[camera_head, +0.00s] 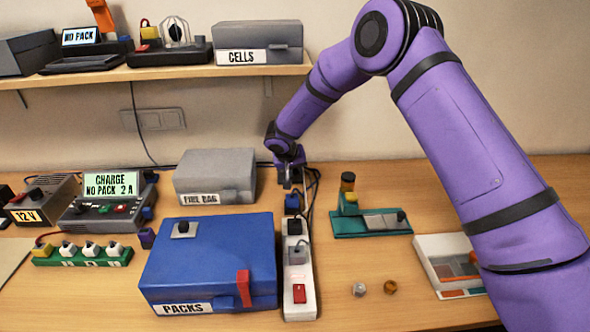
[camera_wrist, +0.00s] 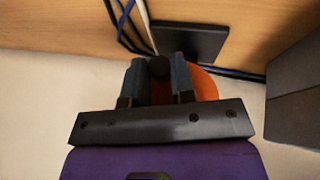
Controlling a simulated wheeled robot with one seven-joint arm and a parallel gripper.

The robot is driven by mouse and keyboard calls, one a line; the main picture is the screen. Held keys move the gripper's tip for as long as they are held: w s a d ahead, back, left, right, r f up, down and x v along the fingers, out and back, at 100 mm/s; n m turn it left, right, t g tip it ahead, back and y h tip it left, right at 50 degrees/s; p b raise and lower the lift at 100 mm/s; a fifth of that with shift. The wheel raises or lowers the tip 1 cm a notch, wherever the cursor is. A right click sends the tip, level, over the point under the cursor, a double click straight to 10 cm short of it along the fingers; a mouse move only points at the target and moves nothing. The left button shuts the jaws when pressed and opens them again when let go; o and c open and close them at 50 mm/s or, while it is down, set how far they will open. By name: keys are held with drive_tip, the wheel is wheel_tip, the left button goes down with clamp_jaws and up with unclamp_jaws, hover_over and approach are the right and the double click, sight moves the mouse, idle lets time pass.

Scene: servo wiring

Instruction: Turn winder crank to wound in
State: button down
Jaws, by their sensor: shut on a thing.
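My gripper (camera_wrist: 159,78) is shut on a round black knob (camera_wrist: 159,67), which appears to be the winder crank's handle. The knob sits between the two fingertips. An orange disc (camera_wrist: 207,86), apparently the winder's reel, shows partly behind the fingers in the wrist view; the rest is hidden. A dark flat block (camera_wrist: 195,40) is just beyond it. In the head view my gripper (camera_head: 288,178) points down at the back of the bench, behind the power strip. The winder itself is hidden by my arm there, and the crank's angle cannot be told.
Dark cables (camera_wrist: 122,28) run beside the winder. A grey FIRE BAG box (camera_head: 215,176) stands close on the left. A white power strip (camera_head: 298,270) and a blue PACKS case (camera_head: 208,262) are in front. A green fixture (camera_head: 370,222) stands to the right.

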drive_tip(key=y, duration=0.3)
drive_tip(key=shift+f+m, duration=0.2)
drive_tip(key=shift+m, duration=0.1)
drive_tip(key=y, duration=0.3)
drive_tip(key=m+y, duration=0.1)
drive_tip(key=shift+a+f+y, duration=0.2)
drive_tip(key=shift+a+y, duration=0.1)
drive_tip(key=shift+a, duration=0.05)
drive_tip(key=shift+a+y, duration=0.25)
drive_tip(key=shift+y, duration=0.85)
drive_tip(key=shift+a+m+y, duration=0.15)
drive_tip(key=shift+m+y, duration=0.15)
drive_tip(key=shift+y, duration=0.2)
drive_tip(key=shift+t+y, duration=0.4)
drive_tip(key=shift+y, duration=0.1)
drive_tip(key=shift+a+m+y, duration=0.15)
drive_tip(key=shift+m+y, duration=0.2)
drive_tip(key=shift+y, duration=0.6)
drive_tip(key=shift+a+m+y, duration=0.1)
drive_tip(key=shift+m+y, duration=0.25)
drive_tip(key=shift+y, duration=0.6)
drive_tip(key=shift+t, duration=0.3)
drive_tip(key=c, duration=1)
unclamp_jaws()
